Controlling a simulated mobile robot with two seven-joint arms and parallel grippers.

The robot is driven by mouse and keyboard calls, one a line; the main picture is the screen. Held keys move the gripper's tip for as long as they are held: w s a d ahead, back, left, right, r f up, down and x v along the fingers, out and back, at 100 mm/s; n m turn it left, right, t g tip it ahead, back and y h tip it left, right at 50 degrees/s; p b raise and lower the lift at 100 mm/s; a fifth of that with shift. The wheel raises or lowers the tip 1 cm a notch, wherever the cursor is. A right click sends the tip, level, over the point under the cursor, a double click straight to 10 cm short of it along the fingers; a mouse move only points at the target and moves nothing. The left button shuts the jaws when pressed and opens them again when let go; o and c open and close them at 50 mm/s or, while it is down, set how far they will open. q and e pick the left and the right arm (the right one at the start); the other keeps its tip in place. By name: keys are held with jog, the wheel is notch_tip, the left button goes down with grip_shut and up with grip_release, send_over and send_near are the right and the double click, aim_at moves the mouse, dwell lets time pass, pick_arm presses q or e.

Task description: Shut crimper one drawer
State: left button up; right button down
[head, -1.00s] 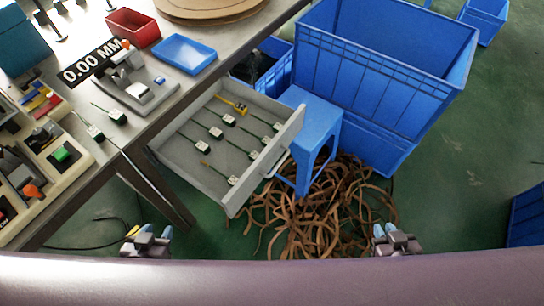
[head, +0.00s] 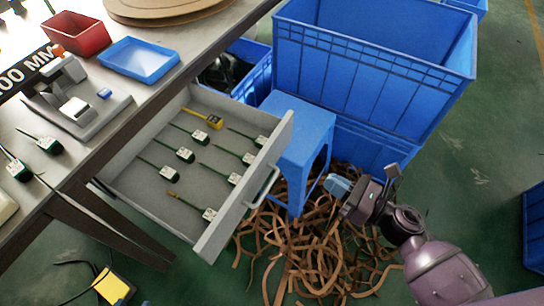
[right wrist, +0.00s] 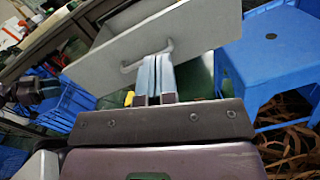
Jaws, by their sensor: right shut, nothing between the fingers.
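The grey drawer (head: 135,185) hangs open under the workbench, with several green-leaded plugs and a yellow item lying in it. Its front panel (head: 240,195) faces right and has a bar handle (head: 262,187). My right gripper (head: 340,187) is shut and empty, to the right of the handle and apart from it in the head view. In the right wrist view, its closed fingers (right wrist: 157,70) point at the front panel (right wrist: 200,35) and overlap the handle (right wrist: 130,68) in the picture.
A blue stool (head: 300,135) stands just behind the drawer front, with big blue crates (head: 370,70) beyond. Brown strips (head: 300,250) litter the floor below. The workbench (head: 100,150) carries a red tray (head: 78,35), a blue tray (head: 138,60) and a grey device (head: 75,105).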

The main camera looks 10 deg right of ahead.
jog(key=f+n+g, duration=0.1)
jog(key=f+n, duration=0.1)
jog(key=n, duration=0.1)
jog(key=n+g+y, duration=0.1)
send_near(265, 157)
jog(key=x, duration=0.6)
jog(key=shift+b, duration=0.4)
pick_arm(q)
jog(key=shift+w+d+f, duration=0.1)
jog(key=shift+d+f, duration=0.1)
pick_arm(e)
jog(key=shift+x, duration=0.75)
jog(key=shift+a+r, duration=0.1)
jog(key=shift+a, duration=0.05)
